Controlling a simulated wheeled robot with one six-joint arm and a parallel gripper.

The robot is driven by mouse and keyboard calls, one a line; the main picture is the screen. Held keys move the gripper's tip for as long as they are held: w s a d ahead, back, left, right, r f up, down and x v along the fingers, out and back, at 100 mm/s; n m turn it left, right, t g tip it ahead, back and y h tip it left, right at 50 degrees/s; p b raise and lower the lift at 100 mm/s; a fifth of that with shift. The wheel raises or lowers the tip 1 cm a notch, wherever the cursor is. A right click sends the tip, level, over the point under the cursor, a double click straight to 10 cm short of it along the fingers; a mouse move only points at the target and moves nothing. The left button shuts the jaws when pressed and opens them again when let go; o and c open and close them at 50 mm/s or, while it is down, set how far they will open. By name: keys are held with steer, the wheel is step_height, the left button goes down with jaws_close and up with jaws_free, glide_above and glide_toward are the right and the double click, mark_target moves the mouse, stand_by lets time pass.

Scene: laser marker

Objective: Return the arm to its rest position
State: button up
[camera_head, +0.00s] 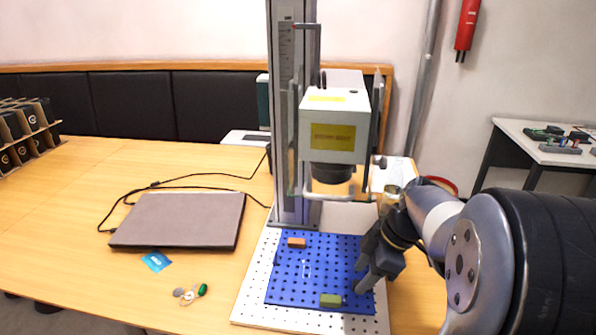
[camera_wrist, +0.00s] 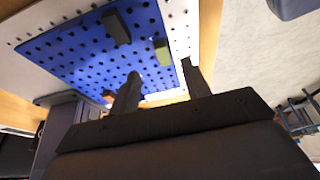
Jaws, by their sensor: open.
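My gripper (camera_head: 369,279) hangs over the right side of the blue perforated plate (camera_head: 290,267). It is open with nothing between its fingers. In the wrist view the two dark fingers of my gripper (camera_wrist: 160,85) stand apart, with the blue plate (camera_wrist: 85,60) beyond them. My arm reaches in from the right edge of the head view. The laser marker (camera_head: 334,125) stands on its column behind the plate.
An orange block (camera_head: 296,242) and a green block (camera_head: 331,300) sit on the blue plate. A closed laptop (camera_head: 180,219), a blue card (camera_head: 156,261) and keys (camera_head: 190,294) lie left on the wooden table. A side table (camera_head: 545,140) stands at the right.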

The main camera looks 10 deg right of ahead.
mark_target(340, 299)
steer(key=b+x, duration=0.1)
steer(key=x, duration=0.8)
steer(key=shift+s+f, duration=0.1)
steer(key=shift+f, duration=0.05)
steer(key=shift+r+p, duration=0.35)
steer(key=shift+r, duration=0.1)
